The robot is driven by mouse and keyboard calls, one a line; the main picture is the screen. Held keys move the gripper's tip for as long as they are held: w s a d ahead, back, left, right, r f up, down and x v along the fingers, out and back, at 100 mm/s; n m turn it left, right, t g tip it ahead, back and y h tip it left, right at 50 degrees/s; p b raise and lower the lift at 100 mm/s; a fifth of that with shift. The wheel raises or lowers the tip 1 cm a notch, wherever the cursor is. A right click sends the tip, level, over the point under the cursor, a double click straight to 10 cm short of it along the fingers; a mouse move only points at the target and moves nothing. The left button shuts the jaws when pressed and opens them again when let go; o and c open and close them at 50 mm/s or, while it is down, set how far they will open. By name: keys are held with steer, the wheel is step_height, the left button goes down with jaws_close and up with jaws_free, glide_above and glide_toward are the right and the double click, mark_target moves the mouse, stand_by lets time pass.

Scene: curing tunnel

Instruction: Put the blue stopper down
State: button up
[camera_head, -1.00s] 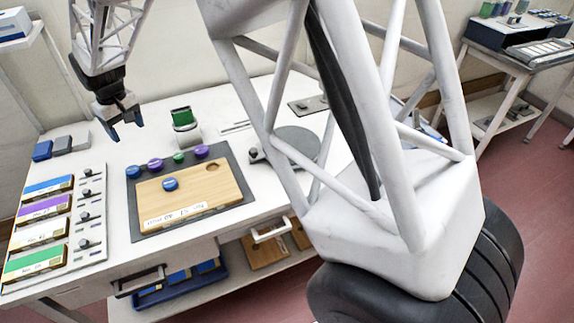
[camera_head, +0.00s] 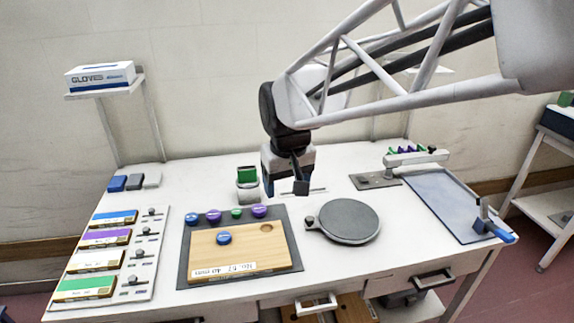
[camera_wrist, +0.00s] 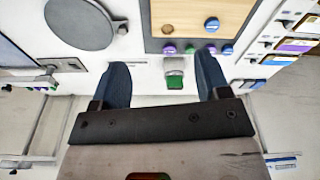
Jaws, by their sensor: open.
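A blue stopper (camera_head: 223,238) sits on the wooden board (camera_head: 262,262), left of the board's round hole (camera_head: 266,228). It also shows in the wrist view (camera_wrist: 211,24). A second blue stopper (camera_head: 191,218) stands on the dark mat (camera_head: 285,217) behind the board, in a row with two purple stoppers (camera_head: 214,216) (camera_head: 259,211) and a green one (camera_head: 236,213). My gripper (camera_head: 285,190) is open and empty, above the back of the table, apart from the stoppers. In the wrist view its two fingers (camera_wrist: 162,68) are spread with nothing between them.
A pot with a green top (camera_head: 247,188) stands just left of my gripper. A grey round plate (camera_head: 348,220) lies right of the mat. Colour-labelled boxes (camera_head: 105,238) fill the left side. A blue-handled clamp (camera_head: 490,222) is at the right edge.

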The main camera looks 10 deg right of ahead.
steer(key=s+d+f+m, duration=0.1)
steer(key=s+d, duration=0.2)
steer(key=s, duration=0.6)
steer(key=s+d+f+m, duration=0.1)
steer(key=s+d, duration=0.3)
steer(key=s, duration=0.4)
steer(key=shift+s+d+t, duration=0.3)
steer(key=shift+s+t, duration=0.1)
